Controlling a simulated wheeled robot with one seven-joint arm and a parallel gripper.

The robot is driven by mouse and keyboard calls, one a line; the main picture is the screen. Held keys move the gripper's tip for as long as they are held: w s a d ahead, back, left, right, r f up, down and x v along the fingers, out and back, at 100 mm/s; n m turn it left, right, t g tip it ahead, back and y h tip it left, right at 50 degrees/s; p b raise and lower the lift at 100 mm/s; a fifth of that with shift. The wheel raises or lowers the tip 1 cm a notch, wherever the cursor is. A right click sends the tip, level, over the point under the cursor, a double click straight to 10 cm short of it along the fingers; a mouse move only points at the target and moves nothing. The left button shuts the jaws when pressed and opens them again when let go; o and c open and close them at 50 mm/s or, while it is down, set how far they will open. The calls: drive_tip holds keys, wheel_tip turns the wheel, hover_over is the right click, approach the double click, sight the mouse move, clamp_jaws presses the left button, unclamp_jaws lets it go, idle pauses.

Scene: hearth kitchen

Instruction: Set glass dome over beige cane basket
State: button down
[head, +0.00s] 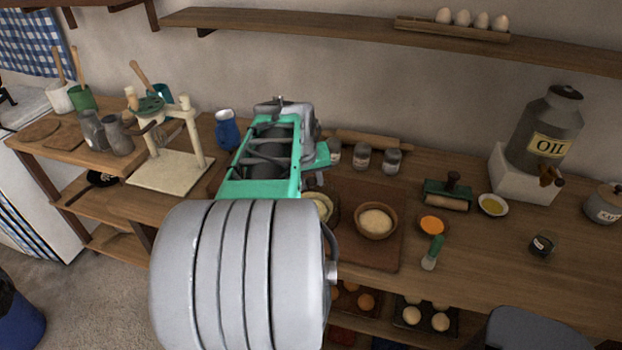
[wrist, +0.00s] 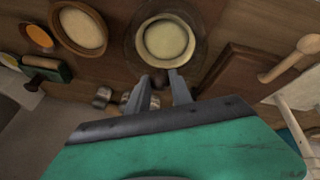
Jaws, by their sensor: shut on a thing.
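The beige cane basket (wrist: 146,38) holds pale dough and shows at the top middle of the wrist view. In the head view part of the basket (head: 327,203) shows just right of my arm. The clear glass dome (wrist: 198,55) appears as a faint, darker round outline around the basket. My gripper (wrist: 168,82) is shut on the dome's dark knob, in front of the basket in the wrist view. In the head view my arm hides the fingers. I cannot tell whether the dome's rim touches the board or hangs above it.
A brown bowl of dough (head: 376,221) stands close to the right of the basket on a dark board (head: 385,257). Small jars (head: 362,157) and a rolling pin (head: 372,139) lie behind.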

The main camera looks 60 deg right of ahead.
drive_tip(key=shift+a+f+b, duration=0.1)
drive_tip(key=shift+f+b, duration=0.1)
drive_tip(key=shift+b, duration=0.1)
idle(0.4)
drive_tip(key=c, duration=1.1)
unclamp_jaws()
drive_tip(key=shift+s, duration=0.1)
drive_tip(key=shift+o, duration=0.2)
